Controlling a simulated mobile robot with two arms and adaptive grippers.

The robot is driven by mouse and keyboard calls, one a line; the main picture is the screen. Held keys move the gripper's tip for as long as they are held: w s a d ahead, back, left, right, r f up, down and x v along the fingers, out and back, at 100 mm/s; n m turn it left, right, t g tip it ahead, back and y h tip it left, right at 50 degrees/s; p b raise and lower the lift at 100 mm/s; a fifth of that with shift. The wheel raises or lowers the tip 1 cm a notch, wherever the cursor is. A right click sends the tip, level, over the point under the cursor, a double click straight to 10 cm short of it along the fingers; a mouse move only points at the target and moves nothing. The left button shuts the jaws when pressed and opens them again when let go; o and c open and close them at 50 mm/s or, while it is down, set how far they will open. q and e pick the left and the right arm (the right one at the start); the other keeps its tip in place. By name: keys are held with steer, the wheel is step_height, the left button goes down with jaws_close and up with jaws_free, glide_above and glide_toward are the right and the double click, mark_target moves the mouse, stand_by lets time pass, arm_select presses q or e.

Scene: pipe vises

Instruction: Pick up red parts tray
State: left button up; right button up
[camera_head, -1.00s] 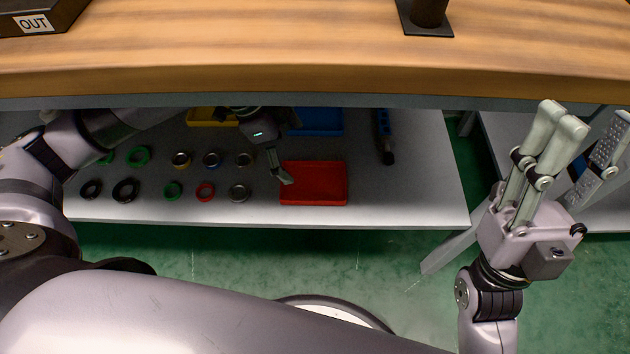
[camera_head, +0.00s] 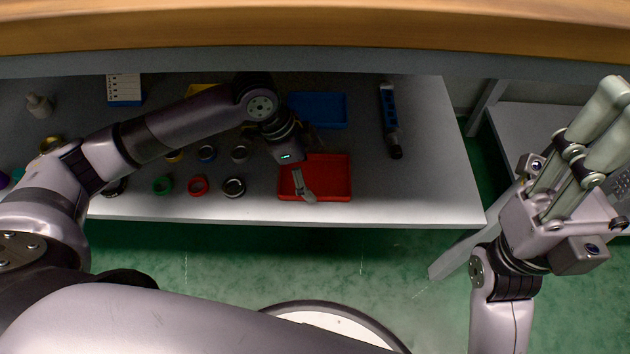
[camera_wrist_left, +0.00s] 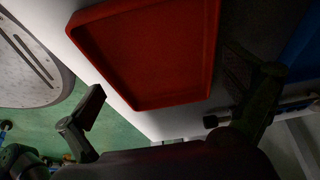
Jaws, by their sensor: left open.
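The red parts tray (camera_head: 335,178) lies on the lower shelf near its front edge, right of the rings, in the head view. It also fills the upper middle of the left wrist view (camera_wrist_left: 150,50). My left gripper (camera_head: 304,186) is over the tray's left half in the head view, with one finger clearly visible. In the left wrist view its two fingers (camera_wrist_left: 172,102) are spread apart, with the tray's edge between and beyond them; contact cannot be told. My right gripper (camera_head: 590,150) is raised at the right, empty, with its fingers apart.
The lower shelf (camera_head: 420,185) sits under the wooden bench top (camera_head: 330,35). A blue tray (camera_head: 318,108) is behind the red one, a dark blue tool (camera_head: 389,120) to its right. Several rings lie left, including a red ring (camera_head: 198,186).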

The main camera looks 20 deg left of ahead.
arm_select(q)
steer(key=shift+c, duration=0.5)
steer(key=c, duration=1.1)
